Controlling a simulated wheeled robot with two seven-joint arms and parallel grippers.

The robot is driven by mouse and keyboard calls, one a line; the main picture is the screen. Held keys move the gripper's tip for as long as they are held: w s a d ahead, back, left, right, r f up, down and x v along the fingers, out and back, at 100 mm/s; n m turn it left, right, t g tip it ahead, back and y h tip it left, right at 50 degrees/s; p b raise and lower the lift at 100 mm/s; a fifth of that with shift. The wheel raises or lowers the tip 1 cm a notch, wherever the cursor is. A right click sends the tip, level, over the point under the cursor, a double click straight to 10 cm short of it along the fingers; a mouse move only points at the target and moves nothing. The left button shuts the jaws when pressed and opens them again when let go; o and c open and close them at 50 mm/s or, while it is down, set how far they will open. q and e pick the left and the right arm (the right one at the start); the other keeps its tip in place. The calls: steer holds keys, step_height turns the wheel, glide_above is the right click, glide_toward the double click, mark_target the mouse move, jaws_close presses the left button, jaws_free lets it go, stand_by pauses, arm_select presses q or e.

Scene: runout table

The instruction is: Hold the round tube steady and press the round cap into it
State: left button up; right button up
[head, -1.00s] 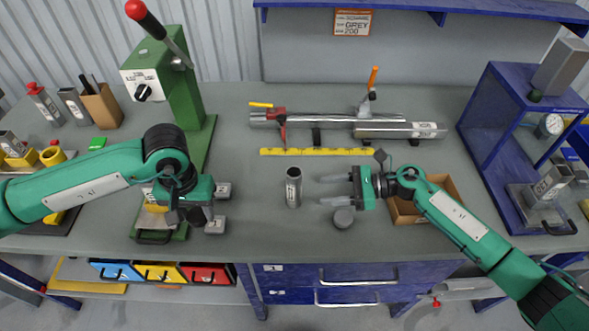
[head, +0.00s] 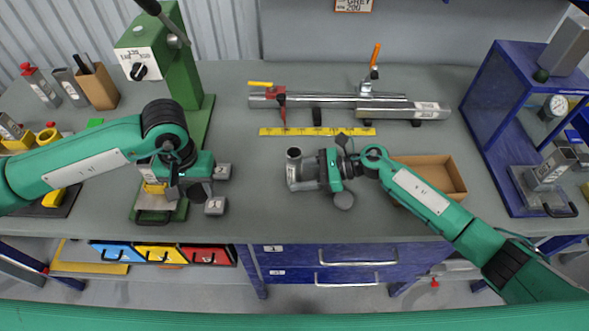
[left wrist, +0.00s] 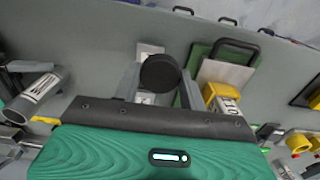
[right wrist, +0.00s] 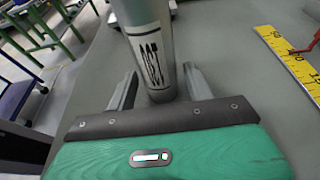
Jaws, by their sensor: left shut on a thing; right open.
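The round tube (head: 293,156) is a grey metal cylinder standing upright on the bench, with a printed label that shows in the right wrist view (right wrist: 150,48). My right gripper (head: 306,170) is open, with its fingers on either side of the tube near its lower part. In the right wrist view a gap shows beside the left finger. My left gripper (left wrist: 158,88) is shut on a dark round cap (left wrist: 160,72), held between its fingertips.
Two labelled grey blocks (head: 215,206) lie near my left gripper. A yellow ruler (head: 317,131) lies behind the tube, a cardboard box (head: 440,173) right. Bench between left gripper and tube is clear.

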arm_select(q)
steer(key=shift+f, duration=0.15)
arm_select(e)
steer(key=shift+a+f, duration=0.1)
steer(key=shift+a, duration=0.2)
steer(key=c, duration=0.6)
arm_select(q)
steer(key=w+d+r, duration=0.3)
steer(key=d, duration=0.4)
steer(key=w+d+r+n, duration=0.1)
steer(key=w+d+r, duration=0.3)
steer(key=d, duration=0.3)
steer(key=w+d+r, duration=0.3)
steer(key=d+r, duration=0.1)
steer(key=d, duration=0.3)
steer(key=shift+w+d+r+n, duration=0.15)
steer(key=shift+w+r+n, duration=0.1)
steer(key=shift+n, duration=0.15)
